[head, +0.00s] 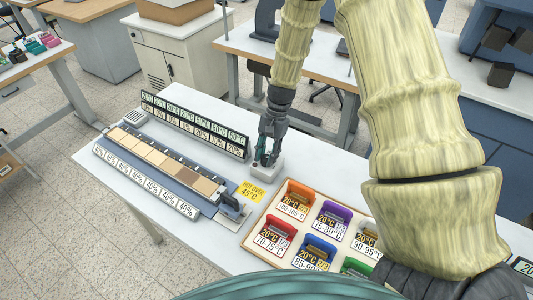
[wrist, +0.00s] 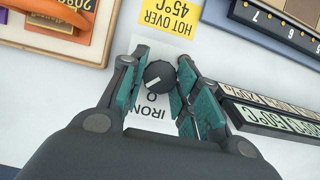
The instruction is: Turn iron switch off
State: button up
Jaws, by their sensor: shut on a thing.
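The iron switch is a white box (head: 265,168) on the table with a round dark knob (wrist: 159,76). In the wrist view its white face (wrist: 152,108) carries the word IRON and an O mark, upside down in the picture. My gripper (wrist: 158,78) reaches down over the switch, with its teal-padded fingers on both sides of the knob and shut on it. In the head view my gripper (head: 265,158) stands upright over the box and hides the knob. The knob's pointer line runs towards the lower left in the wrist view.
A yellow HOT OVER 45°C sign (head: 252,192) lies beside the switch. A tray (head: 246,238) with coloured, labelled holders is in front. A strip device (head: 165,159) and rows of percentage and temperature labels (head: 195,127) stand to the left.

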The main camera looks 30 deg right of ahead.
jog(key=n, duration=0.2)
jog(key=n+g+h, duration=0.1)
jog(key=n, duration=0.1)
jog(key=shift+s+a+f+n+g, duration=0.1)
jog(key=shift+n+g, duration=0.2)
jog(key=n, duration=0.2)
jog(key=n+h, duration=0.1)
jog(key=n, duration=0.1)
jog(key=shift+g+h, duration=0.3)
jog(key=o, duration=1)
jog(key=shift+w+r, duration=0.25)
jog(key=shift+r, duration=0.05)
jog(key=v, duration=1.1)
jog(key=shift+r, duration=0.25)
